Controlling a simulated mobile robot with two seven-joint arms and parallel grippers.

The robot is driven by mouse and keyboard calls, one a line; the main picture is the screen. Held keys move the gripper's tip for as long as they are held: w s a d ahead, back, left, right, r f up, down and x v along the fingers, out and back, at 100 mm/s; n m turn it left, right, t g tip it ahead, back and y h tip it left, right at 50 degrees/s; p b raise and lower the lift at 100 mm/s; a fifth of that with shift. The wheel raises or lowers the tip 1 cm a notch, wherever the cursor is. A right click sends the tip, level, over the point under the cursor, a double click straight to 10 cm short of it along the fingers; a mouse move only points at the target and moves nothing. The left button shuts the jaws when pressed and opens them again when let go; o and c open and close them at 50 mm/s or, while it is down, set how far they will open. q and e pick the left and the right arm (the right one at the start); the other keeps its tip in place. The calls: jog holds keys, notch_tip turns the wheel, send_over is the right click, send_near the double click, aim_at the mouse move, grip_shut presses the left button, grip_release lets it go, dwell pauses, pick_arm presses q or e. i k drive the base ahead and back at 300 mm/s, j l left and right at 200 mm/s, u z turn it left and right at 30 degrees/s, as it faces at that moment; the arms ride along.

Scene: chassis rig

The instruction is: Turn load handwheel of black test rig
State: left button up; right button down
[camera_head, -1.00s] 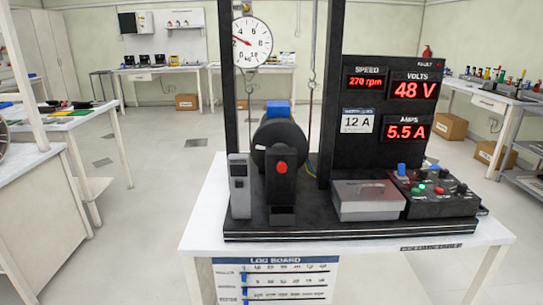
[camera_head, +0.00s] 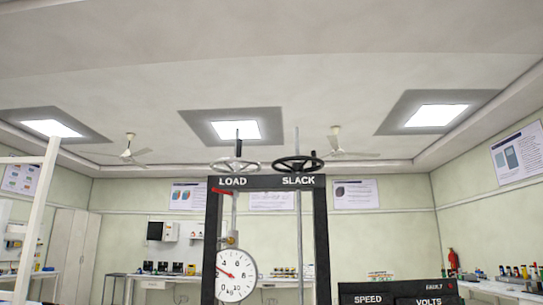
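The black test rig's frame (camera_head: 319,235) stands in the lower middle of the head view, with its top beam in sight. The beam carries the white words LOAD on the left and SLACK on the right. Above LOAD is the load handwheel (camera_head: 234,167), a pale grey wheel seen nearly edge-on, with a threaded rod rising through it. Above SLACK is a black handwheel (camera_head: 298,163) on its own rod. A round white dial (camera_head: 236,275) with a red needle hangs below the beam on the left. Neither of my grippers is in view.
The top of the black display panel (camera_head: 398,290), with SPEED and VOLTS labels, shows at the lower right. A white post (camera_head: 42,220) leans at the left. The space around and above both handwheels looks clear. Benches and ceiling fans are further back.

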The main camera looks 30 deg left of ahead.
aim_at(235, 168)
jog(key=i+l+u, duration=0.35)
jog(key=l+u, duration=0.15)
jog(key=u, duration=1.35)
